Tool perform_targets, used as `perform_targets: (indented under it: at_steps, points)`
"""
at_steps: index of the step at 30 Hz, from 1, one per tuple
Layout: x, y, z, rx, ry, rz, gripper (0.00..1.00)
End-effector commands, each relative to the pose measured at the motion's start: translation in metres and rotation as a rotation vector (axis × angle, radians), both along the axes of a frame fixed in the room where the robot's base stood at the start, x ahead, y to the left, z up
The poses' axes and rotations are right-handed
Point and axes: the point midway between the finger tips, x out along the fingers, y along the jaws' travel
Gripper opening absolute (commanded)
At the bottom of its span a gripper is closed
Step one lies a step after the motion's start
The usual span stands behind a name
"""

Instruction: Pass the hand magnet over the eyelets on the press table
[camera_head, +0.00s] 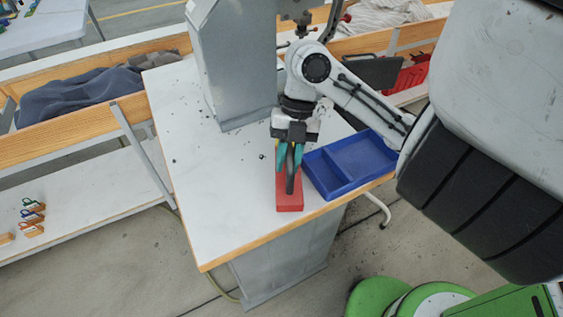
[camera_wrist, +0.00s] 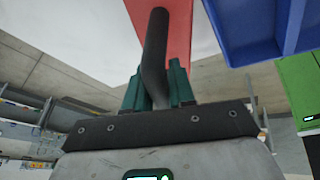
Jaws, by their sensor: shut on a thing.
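The hand magnet is a red block (camera_head: 291,202) with a dark bent handle (camera_head: 290,182), near the front edge of the white press table (camera_head: 215,215). My gripper (camera_head: 289,164) points down with its teal fingers shut on the handle. In the wrist view the handle (camera_wrist: 154,45) rises between the fingers (camera_wrist: 155,88), and the red block (camera_wrist: 181,35) is behind it. I cannot tell if the block touches the table or is just above it. Small dark specks, likely eyelets (camera_head: 262,156), lie scattered on the table to the left and behind the magnet.
A blue two-compartment tray (camera_head: 333,186) stands close to the right of the magnet and appears empty. The grey press column (camera_head: 235,75) stands at the back of the table. The table's front left is clear. Wooden-edged benches (camera_head: 60,130) stand at the left.

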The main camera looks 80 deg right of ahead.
Motion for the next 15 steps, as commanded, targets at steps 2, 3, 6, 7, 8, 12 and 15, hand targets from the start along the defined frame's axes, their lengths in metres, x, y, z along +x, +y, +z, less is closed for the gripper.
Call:
perform_targets:
  at_steps: [2,3,6,7,8,12,15]
  points:
    - [-0.0004,-0.0004,0.0007,-0.001,0.000,0.000,0.00]
    - [-0.0003,-0.0004,0.0008,-0.001,-0.001,-0.001,0.00]
    - [-0.0002,-0.0003,0.0007,-0.001,0.000,0.000,0.00]
    - [-0.0002,-0.0003,0.0007,-0.001,0.000,0.000,0.00]
    - [-0.0001,-0.0003,0.0007,-0.001,0.000,0.000,0.00]
    - [0.0027,-0.0033,0.0005,-0.001,0.000,0.000,0.00]
    - [0.0083,-0.0088,0.0004,-0.001,0.000,0.001,0.00]
